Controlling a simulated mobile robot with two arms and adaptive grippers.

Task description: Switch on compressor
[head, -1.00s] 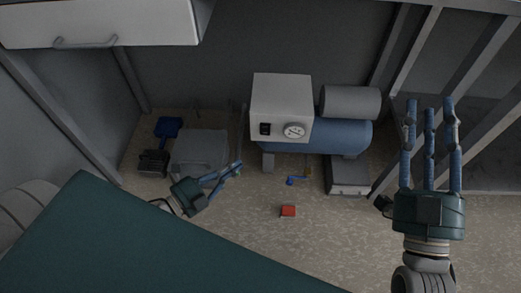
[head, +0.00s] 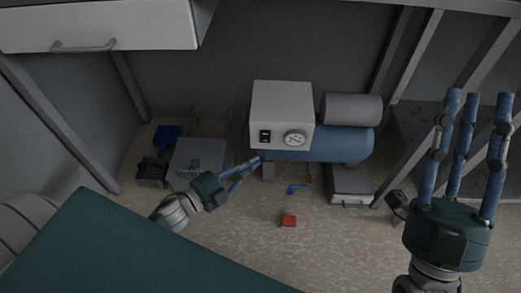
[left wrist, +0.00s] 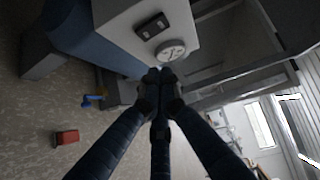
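The compressor has a pale box (head: 282,100) on top of a blue tank (head: 335,146), with a grey cylinder (head: 352,108) beside the box. The box's front carries a black switch (head: 265,136) and a round gauge (head: 295,138). In the left wrist view the switch (left wrist: 151,26) and gauge (left wrist: 170,50) show clearly. My left gripper (head: 256,159) is just below the box's front left corner, fingertips together and empty. Its fingers (left wrist: 158,76) point at the box from below the gauge; contact cannot be told. My right gripper (head: 478,98) is open and empty at the right, fingers upright and apart.
A blue-handled valve (head: 297,188) and a red block (head: 289,220) are low in front of the compressor. A grey case (head: 198,158) and a dark item (head: 152,170) stand to the left. A drawer (head: 110,25) overhangs the upper left. Metal frame bars rise at the right.

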